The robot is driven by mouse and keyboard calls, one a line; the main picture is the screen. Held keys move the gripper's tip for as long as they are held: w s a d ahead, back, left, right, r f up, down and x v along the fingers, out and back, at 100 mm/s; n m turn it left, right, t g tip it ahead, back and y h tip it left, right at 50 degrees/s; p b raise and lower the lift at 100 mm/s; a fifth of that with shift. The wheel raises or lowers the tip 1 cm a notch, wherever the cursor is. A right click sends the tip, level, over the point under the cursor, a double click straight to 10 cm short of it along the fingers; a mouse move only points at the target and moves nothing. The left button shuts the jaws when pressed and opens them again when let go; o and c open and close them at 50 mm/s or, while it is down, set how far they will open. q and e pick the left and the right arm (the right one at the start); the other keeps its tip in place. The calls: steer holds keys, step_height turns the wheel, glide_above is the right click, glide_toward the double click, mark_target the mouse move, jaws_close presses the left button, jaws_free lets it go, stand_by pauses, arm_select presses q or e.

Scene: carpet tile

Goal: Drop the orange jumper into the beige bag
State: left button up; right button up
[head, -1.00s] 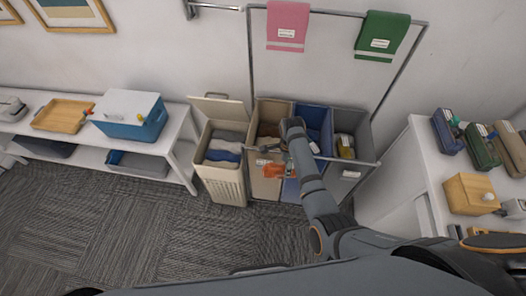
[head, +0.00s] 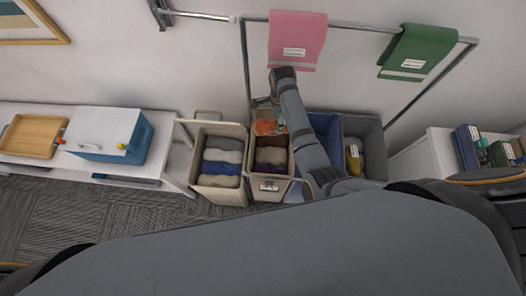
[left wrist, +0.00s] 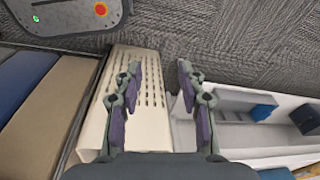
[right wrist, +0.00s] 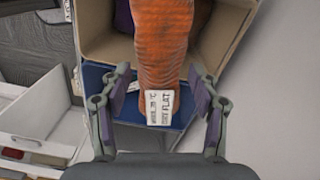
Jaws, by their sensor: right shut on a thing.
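The orange jumper (head: 265,127) is at the back end of the beige bag (head: 290,163) in the head view, partly hidden by my right arm. In the right wrist view the jumper (right wrist: 165,45) hangs between the fingers of my right gripper (right wrist: 159,75), with a white tag on it. My right gripper is shut on it. The beige bag's wall (right wrist: 222,35) shows behind the jumper there; I cannot tell how far inside the jumper is. The bag holds several dark and brown clothes. My left gripper (left wrist: 158,88) is open and empty.
A lidded hamper (head: 217,192) with folded clothes stands left of the beige bag. A blue bag (head: 326,124) and a grey bag (head: 374,140) are to its right. A rail with pink (head: 297,35) and green (head: 408,48) towels is above. A white bench (head: 175,160) is at left.

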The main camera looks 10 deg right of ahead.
steer(key=shift+w+r, duration=0.1)
steer(key=shift+s, duration=1.05)
steer(key=shift+s+f, duration=0.3)
steer(key=shift+f, duration=0.55)
steer(key=f+b, duration=0.1)
steer(key=w+f, duration=0.1)
steer(key=f, duration=0.1)
steer(key=shift+b, duration=0.4)
steer(key=shift+w+f, duration=0.15)
steer(key=shift+f, duration=0.25)
steer(key=shift+r, duration=0.1)
steer(key=shift+s+r, duration=0.1)
steer(key=shift+s, duration=0.15)
steer(key=o, duration=1.5)
step_height(320, 180, up, 8)
steer(key=shift+f, duration=0.25)
arm_select(q)
steer(key=s+f, duration=0.2)
steer(key=s, duration=0.1)
steer(key=shift+s, duration=0.1)
